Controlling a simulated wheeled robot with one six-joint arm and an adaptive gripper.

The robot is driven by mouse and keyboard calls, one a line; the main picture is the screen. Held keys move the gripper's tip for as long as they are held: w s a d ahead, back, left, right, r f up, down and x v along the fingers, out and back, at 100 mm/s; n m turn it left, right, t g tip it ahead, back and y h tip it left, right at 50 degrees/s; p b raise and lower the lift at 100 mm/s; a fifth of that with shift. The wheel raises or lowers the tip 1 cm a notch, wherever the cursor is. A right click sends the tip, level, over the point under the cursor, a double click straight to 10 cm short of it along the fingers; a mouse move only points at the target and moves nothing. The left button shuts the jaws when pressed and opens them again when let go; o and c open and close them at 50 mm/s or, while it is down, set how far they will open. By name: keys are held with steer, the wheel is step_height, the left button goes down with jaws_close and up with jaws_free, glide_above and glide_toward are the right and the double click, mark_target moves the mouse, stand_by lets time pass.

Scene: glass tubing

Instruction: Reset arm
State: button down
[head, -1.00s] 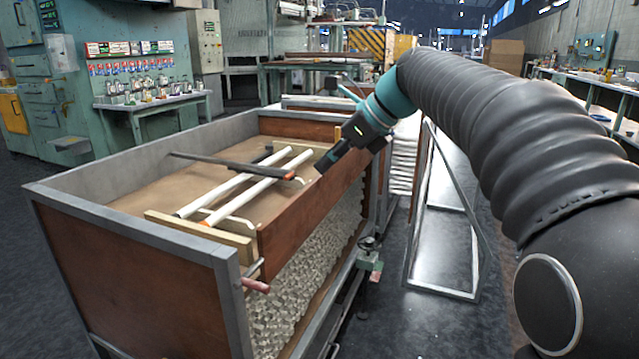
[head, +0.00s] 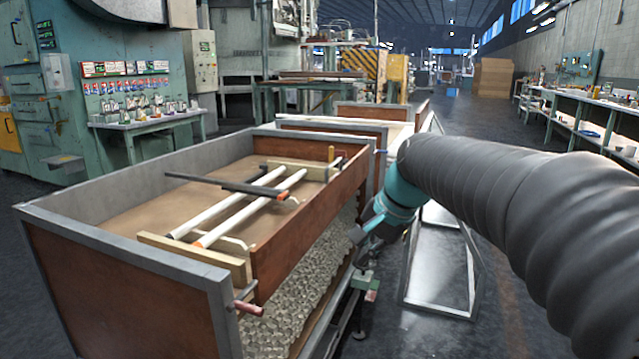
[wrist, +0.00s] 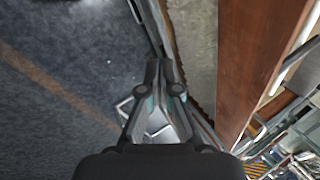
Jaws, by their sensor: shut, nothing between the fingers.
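My arm reaches in from the right in the head view, and my gripper (head: 362,238) hangs low beside the right side of the wooden crate (head: 110,262). In the wrist view my gripper (wrist: 161,68) is shut and empty, pointing down past the crate's side, with floor to the left. Two white tubes lie side by side across supports in the crate: the left tube (head: 222,207) has a dark end, and the right tube (head: 257,204) has an orange end. A dark bar (head: 222,185) lies across them.
A metal frame (head: 441,312) stands on the floor right of the crate, below my arm. A small green clamp-like fitting (head: 364,282) sticks out by the crate's lower right side. More crates stand behind. Open floor (head: 500,140) lies farther back on the right.

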steer(key=s+d+f+n+h, duration=0.1)
steer(key=s+d+f+n, duration=0.1)
steer(key=s, duration=0.5)
steer(key=s+d+f+n+t+h, duration=0.1)
steer(key=s+d+f+n, duration=0.2)
steer(key=s, duration=0.5)
steer(key=s+d+f+n+h, duration=0.1)
steer(key=s+d+f+n, duration=0.1)
steer(key=s, duration=0.6)
step_height(320, 180, down, 3)
steer(key=shift+d+r+n+t+h, duration=0.1)
steer(key=shift+d+n+t+h, duration=0.2)
steer(key=shift+n+t, duration=0.15)
steer(key=shift+s+a, duration=0.1)
steer(key=shift+a, duration=0.05)
